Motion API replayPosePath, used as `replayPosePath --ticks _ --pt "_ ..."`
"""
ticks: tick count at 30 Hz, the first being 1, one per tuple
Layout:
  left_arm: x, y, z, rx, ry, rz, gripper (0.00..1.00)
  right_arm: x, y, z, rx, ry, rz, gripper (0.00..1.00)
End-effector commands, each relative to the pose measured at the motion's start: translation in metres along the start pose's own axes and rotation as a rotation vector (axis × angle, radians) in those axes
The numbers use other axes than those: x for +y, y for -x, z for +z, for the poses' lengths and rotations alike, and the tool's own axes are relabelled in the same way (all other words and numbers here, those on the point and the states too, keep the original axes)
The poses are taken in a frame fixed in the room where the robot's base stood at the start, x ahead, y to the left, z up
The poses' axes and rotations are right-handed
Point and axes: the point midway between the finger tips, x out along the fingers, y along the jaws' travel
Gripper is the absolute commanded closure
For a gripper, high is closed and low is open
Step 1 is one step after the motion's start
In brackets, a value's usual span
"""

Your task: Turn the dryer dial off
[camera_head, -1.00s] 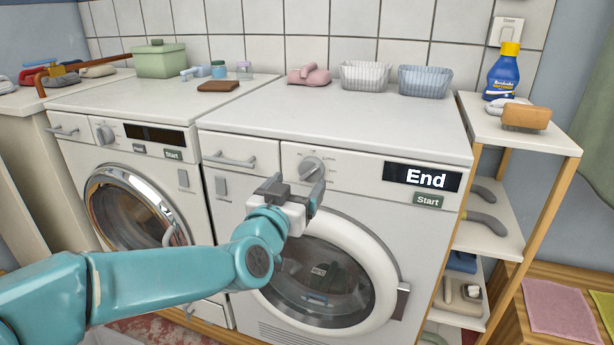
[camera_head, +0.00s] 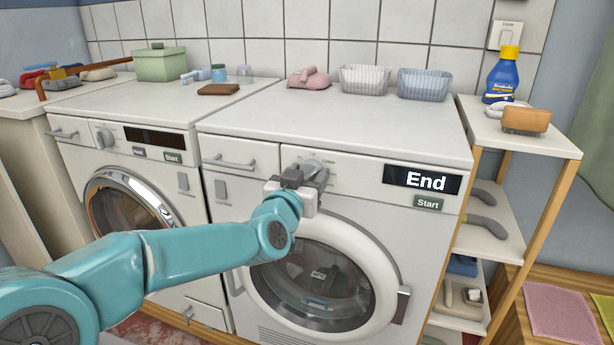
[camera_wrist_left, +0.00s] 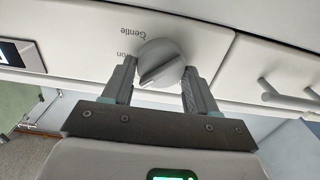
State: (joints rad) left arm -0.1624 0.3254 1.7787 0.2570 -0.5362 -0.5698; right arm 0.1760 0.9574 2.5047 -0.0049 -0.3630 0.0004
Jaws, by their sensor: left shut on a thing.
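The dryer (camera_head: 420,150) is the white machine on the right, with a display reading "End" (camera_head: 422,179) and a "Start" button (camera_head: 429,202). Its round grey dial (camera_wrist_left: 161,62) shows in the left wrist view between my fingers, with "Gentle" printed beside it. In the head view my gripper mostly hides the dial. My left gripper (camera_head: 303,176) is at the dial, its two fingers (camera_wrist_left: 159,78) on either side, shut on it. My right gripper is in neither view.
A washing machine (camera_head: 120,175) with a dark display stands at the left. A drawer handle (camera_head: 228,162) is left of the dial. Below is the dryer's round door (camera_head: 375,250). A wooden-legged shelf (camera_head: 530,140) stands at the right.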

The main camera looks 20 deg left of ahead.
Motion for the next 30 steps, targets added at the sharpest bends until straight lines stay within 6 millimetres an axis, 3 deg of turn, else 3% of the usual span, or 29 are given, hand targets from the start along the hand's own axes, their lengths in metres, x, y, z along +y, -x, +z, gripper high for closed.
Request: replayPosePath --ticks 11,30 --pt "-0.001 0.000 0.002 0.001 0.125 0.000 0.72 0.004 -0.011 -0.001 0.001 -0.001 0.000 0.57" --pt "-0.003 0.000 0.003 0.000 0.628 0.000 0.72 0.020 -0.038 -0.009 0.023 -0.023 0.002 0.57"
